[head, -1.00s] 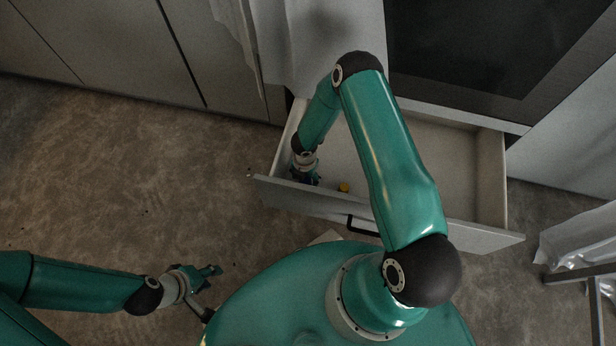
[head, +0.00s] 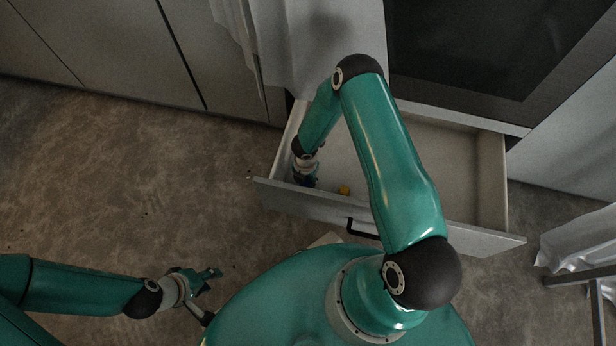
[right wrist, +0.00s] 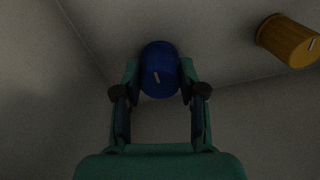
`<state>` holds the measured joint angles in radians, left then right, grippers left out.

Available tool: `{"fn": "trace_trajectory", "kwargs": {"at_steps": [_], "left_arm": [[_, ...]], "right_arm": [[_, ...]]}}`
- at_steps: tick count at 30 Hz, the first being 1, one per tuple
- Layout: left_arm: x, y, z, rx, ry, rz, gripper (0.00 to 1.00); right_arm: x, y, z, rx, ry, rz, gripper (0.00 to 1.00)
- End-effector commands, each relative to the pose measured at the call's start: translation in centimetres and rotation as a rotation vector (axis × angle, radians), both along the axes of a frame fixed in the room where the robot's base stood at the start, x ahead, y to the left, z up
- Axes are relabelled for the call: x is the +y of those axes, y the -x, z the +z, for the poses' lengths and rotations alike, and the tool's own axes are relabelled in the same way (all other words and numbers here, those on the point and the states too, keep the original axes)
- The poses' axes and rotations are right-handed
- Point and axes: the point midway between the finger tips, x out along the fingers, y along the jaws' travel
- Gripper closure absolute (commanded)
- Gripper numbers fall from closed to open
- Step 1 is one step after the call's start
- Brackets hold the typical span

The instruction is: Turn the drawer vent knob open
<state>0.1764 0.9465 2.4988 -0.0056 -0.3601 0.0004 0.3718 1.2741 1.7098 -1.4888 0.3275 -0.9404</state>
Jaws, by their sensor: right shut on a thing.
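The drawer (head: 462,170) is pulled out below the dark oven front. In the right wrist view a blue knob (right wrist: 160,66) with a pale, slightly slanted mark sits between the fingers of my right gripper (right wrist: 159,82), which is shut on it. A yellow-orange knob (right wrist: 289,41) with a pale mark stands to its right; it also shows in the head view (head: 344,190). In the head view my right gripper (head: 305,181) is inside the drawer's front left corner and hides most of the blue knob. My left gripper (head: 207,277) is over the floor, empty, its fingers apart.
The drawer front (head: 420,228) has a dark handle (head: 360,227). White cloth (head: 300,45) hangs beside the oven (head: 480,45). A metal frame with pale sheeting (head: 585,240) stands at the right. The floor (head: 140,190) at left is clear.

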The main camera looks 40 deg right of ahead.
Motion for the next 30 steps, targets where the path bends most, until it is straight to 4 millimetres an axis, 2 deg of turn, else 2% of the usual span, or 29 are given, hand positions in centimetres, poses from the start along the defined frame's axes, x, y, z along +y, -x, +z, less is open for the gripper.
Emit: {"fn": "trace_trajectory", "kwargs": {"at_steps": [11,30], "left_arm": [[0.0,0.0,-2.6,0.0,0.0,0.0,0.61],[0.0,0.0,-10.0,0.0,0.0,0.0,0.61]], "right_arm": [[0.1,-0.1,-0.4,-0.003,0.0,-0.195,0.94],[0.2,-0.5,-0.6,-0.011,-0.006,-0.791,0.94]]}}
